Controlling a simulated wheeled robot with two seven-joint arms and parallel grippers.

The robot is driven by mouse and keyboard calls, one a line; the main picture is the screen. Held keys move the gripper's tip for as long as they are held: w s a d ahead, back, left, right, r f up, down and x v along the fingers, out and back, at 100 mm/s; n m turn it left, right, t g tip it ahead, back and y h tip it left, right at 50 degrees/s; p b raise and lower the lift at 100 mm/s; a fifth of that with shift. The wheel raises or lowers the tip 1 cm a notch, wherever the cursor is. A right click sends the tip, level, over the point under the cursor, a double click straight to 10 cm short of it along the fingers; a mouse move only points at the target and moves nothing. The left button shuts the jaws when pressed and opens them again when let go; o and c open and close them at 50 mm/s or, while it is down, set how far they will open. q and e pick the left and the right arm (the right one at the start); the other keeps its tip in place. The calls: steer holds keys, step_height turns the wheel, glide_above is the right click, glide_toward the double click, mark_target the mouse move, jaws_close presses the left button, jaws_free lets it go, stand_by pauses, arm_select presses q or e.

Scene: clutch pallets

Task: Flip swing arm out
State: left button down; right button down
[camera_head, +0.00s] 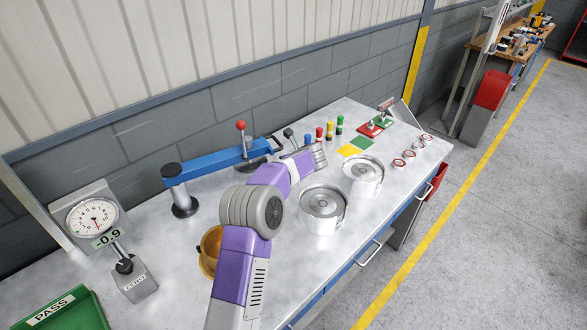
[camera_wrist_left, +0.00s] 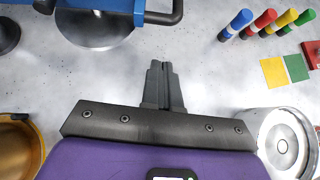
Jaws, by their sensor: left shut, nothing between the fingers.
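The blue swing arm (camera_head: 215,163) lies along the back of the bench in the head view, running from a black pivot post (camera_head: 182,197) on the left to an end with a red-knobbed lever (camera_head: 241,126). In the left wrist view, its blue end (camera_wrist_left: 125,6) shows at the top left, with a black handle (camera_wrist_left: 163,17) and a round base plate (camera_wrist_left: 95,28). My left gripper (camera_wrist_left: 161,66) is shut and empty above the bench, just below the handle in that view and apart from it. In the head view my purple forearm hides part of the bench. My right gripper is not seen.
Two steel cups (camera_head: 324,208) (camera_head: 363,170) stand right of my arm. Several coloured pegs (camera_wrist_left: 265,20) stand beyond the gripper. A dial gauge (camera_head: 95,218), a green PASS tray (camera_head: 65,315) and a yellow bowl (camera_head: 210,245) are at left. Several small rings lie at the right edge.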

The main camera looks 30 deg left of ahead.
arm_select(q)
steer(key=v, duration=0.9)
steer(key=shift+d+r, duration=0.15)
steer(key=shift+d, duration=0.3)
steer(key=shift+w, duration=0.15)
